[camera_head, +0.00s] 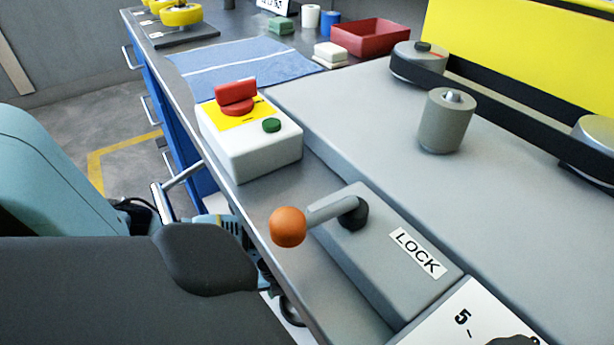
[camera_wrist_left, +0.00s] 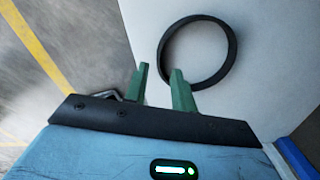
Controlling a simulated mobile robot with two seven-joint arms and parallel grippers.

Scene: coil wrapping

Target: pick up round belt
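The round belt is a black ring (camera_wrist_left: 234,48) lying on a light grey surface in the left wrist view. My right gripper is not in view.
The bench holds a lock lever with an orange knob (camera_head: 287,227) and a white switch box (camera_head: 248,151) near its front edge. A grey roller (camera_head: 446,121) and a black flat belt (camera_head: 520,128) stand at the right. A blue cloth (camera_head: 240,64) and red tray (camera_head: 371,38) lie farther back.

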